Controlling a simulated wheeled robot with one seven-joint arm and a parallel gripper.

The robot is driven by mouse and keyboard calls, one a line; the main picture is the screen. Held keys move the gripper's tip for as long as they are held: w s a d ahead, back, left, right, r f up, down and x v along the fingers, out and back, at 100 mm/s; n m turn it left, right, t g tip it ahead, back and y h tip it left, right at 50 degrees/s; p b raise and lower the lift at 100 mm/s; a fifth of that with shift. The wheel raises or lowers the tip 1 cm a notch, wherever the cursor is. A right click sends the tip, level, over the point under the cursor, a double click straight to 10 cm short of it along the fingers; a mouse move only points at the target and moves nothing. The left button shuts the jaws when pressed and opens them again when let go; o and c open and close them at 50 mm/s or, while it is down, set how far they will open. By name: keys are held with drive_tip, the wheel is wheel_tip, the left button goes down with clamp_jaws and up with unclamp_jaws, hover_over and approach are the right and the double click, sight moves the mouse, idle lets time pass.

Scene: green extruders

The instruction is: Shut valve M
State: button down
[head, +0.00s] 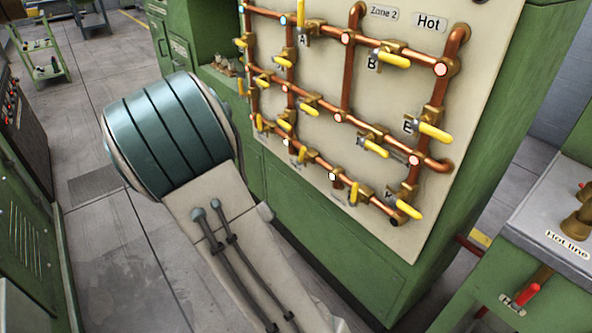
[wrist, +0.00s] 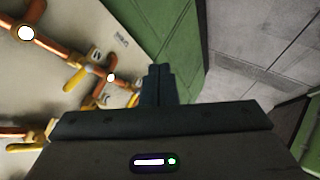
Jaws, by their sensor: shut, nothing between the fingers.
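The pale panel (head: 320,75) carries copper pipes with several brass valves that have yellow handles. I can read labels A, B, E and K in the head view; I cannot make out a label M. Yellow handles show at valve B (head: 393,60), valve E (head: 434,132) and valve K (head: 408,208). My gripper (wrist: 160,72) shows in the wrist view with its dark fingers together and empty. The panel's pipes and a yellow handle (wrist: 75,78) lie to its left. In the head view my arm hides the gripper and part of the panel's lower left.
Green cabinets (head: 330,250) carry the panel. A grey-topped bench (head: 545,215) marked "Hot line" with a red-handled valve (head: 526,294) stands at the right. A green cart (head: 42,60) stands far left. Bare concrete floor (head: 100,75) lies at left.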

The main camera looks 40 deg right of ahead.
drive_tip(key=d+n+h+b, duration=0.2)
drive_tip(key=d+h, duration=0.2)
drive_tip(key=n+t+h+b, duration=0.1)
drive_tip(key=n+t+h, duration=0.15)
drive_tip(key=h, duration=0.25)
approach(301, 155)
drive_tip(key=shift+t, duration=0.35)
drive_tip(key=b+x, duration=0.1)
drive_tip(key=x, duration=0.6)
drive_tip(key=shift+s+d+f, duration=0.1)
drive_tip(key=shift+s, duration=0.1)
drive_tip(key=n+y+p, duration=0.1)
drive_tip(key=p, duration=0.2)
drive_tip(key=w+r+n+y+p, duration=0.1)
drive_tip(key=n+p, duration=0.1)
drive_tip(key=p, duration=0.1)
drive_tip(key=shift+w+g, duration=0.1)
drive_tip(key=shift+g, duration=0.3)
drive_tip(key=shift+f, duration=0.1)
